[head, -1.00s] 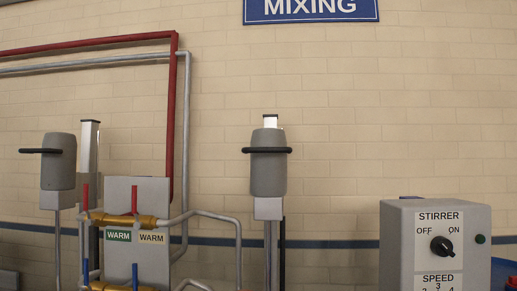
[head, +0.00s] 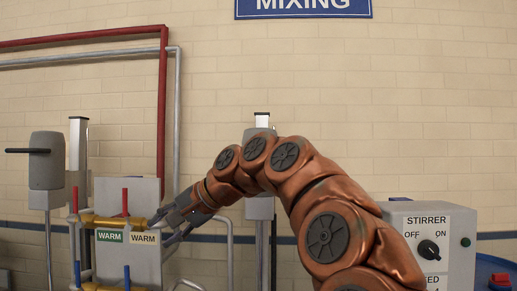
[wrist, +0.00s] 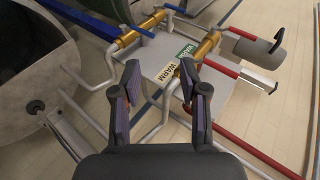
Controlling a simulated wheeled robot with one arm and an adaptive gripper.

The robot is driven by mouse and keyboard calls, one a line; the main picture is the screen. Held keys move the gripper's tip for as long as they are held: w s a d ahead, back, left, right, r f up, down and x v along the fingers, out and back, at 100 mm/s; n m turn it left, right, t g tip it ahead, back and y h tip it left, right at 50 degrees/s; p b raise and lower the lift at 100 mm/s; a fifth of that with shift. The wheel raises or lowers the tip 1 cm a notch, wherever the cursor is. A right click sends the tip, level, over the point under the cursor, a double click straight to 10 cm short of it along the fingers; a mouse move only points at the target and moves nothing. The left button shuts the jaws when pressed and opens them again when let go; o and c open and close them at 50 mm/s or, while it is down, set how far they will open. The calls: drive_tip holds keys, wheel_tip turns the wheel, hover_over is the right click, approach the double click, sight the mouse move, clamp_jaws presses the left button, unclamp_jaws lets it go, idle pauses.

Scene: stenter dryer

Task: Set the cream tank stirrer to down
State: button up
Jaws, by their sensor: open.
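The wrist view shows one grey stirrer head (wrist: 254,48) at upper right. My gripper (head: 164,227) is open and empty, in front of the valve panel between the two posts. In the wrist view my gripper (wrist: 158,80) points toward the WARM labels.
The valve panel (head: 147,191) carries brass pipes with red and blue levers. Grey pipes (wrist: 150,121) run close to my fingers. A metal tank (wrist: 38,70) is at left in the wrist view. The STIRRER control box (head: 462,262) stands at right.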

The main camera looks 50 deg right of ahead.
drive_tip(key=s+d+r+m+t+h+p, duration=0.1)
drive_tip(key=s+d+r+m+t+h, duration=0.15)
drive_tip(key=d+r, duration=0.5)
drive_tip(key=s+d+r+m+t+h, duration=0.1)
drive_tip(key=s+d+r+m+t, duration=0.2)
drive_tip(key=d, duration=0.7)
drive_tip(key=s+d+r+m+t+h+p, duration=0.1)
drive_tip(key=s+d+r+m+h, duration=0.2)
drive_tip(key=d+r, duration=0.5)
drive_tip(key=shift+m+y, duration=0.45)
drive_tip(key=shift+m, duration=0.1)
drive_tip(key=shift+w+d+f+p, duration=0.35)
drive_tip(key=shift+w+p, duration=0.05)
drive_tip(key=shift+w, duration=0.85)
drive_tip(key=shift+w+d+f+p, duration=0.3)
drive_tip(key=shift+w+f+p, duration=0.1)
drive_tip(key=shift+w, duration=0.9)
drive_tip(key=shift+w+d+f+p, duration=0.35)
drive_tip(key=shift+w, duration=0.9)
drive_tip(key=shift+c, duration=0.2)
clamp_jaws()
